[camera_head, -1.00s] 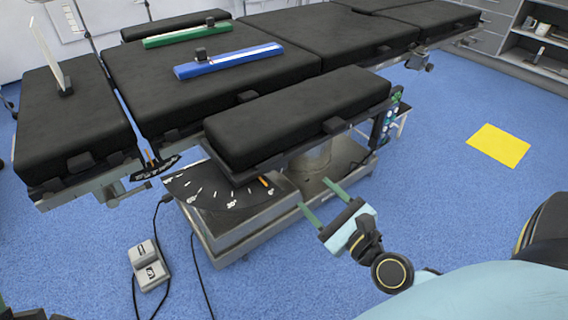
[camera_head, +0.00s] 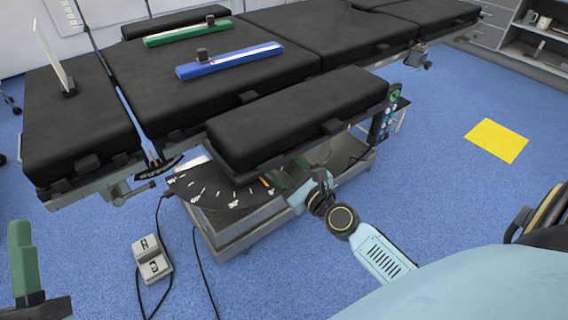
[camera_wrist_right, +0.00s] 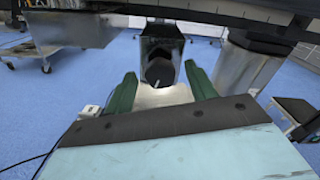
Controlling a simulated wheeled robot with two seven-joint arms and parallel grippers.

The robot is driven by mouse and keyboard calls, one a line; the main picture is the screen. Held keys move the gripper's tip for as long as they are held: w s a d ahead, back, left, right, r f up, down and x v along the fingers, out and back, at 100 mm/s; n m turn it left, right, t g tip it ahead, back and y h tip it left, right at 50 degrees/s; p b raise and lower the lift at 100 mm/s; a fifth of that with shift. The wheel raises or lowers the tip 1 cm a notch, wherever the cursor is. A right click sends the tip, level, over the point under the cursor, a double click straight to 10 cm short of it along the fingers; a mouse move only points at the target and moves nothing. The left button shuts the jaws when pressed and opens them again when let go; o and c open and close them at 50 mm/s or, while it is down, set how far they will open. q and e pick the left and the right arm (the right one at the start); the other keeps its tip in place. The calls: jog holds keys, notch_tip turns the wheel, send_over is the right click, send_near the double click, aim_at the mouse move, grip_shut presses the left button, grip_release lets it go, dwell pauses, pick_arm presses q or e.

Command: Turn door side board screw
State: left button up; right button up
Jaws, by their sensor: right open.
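The padded black side board (camera_head: 300,112) sticks out on the near side of the operating table. A dark round knob, apparently its screw (camera_wrist_right: 159,71), shows in the right wrist view under the table, on a shiny metal block. My right gripper (camera_wrist_right: 162,82) is open, its two green fingers spread to the left and right of the knob, with gaps on both sides. In the head view the right gripper (camera_head: 287,178) is under the board, its fingers partly hidden; the knob is hidden there. My left gripper (camera_head: 24,262) is only partly visible at the lower left edge.
The metal table base (camera_head: 230,230) stands below the board, with a dark dial plate (camera_head: 215,190) at its left. A grey foot pedal (camera_head: 151,260) with cables lies on the blue floor. A yellow sheet (camera_head: 497,140) lies on open floor at right.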

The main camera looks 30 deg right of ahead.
jog(key=shift+w, duration=0.55)
jog(key=c, duration=1)
